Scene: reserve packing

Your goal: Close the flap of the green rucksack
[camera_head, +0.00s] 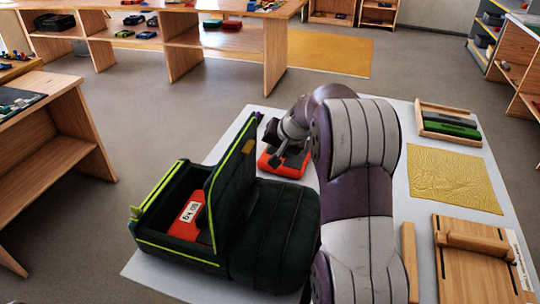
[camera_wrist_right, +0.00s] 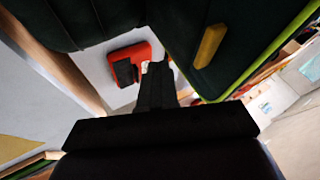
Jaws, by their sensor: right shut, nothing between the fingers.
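The green rucksack (camera_head: 275,235) lies on the light grey table top at the left. Its lime-edged compartment is open, and its flap (camera_head: 232,190) stands up, tilted, with a yellow tab (camera_head: 248,147) near its top corner. The flap (camera_wrist_right: 235,50) and its yellow tab (camera_wrist_right: 209,45) also show in the right wrist view. A red item with a white label (camera_head: 190,212) lies inside the compartment. My right gripper (camera_head: 279,156) is shut and empty, beyond the flap on its right side; its closed fingers show in the wrist view (camera_wrist_right: 157,75). I cannot tell whether it touches the flap. My left gripper is not in view.
A red-and-black object (camera_head: 286,165) lies on the table (camera_head: 215,145) by my right gripper. At the right are a wooden tray with green and dark items (camera_head: 447,122), a yellow mat (camera_head: 455,178) and a wooden board (camera_head: 475,262). My right arm covers the middle.

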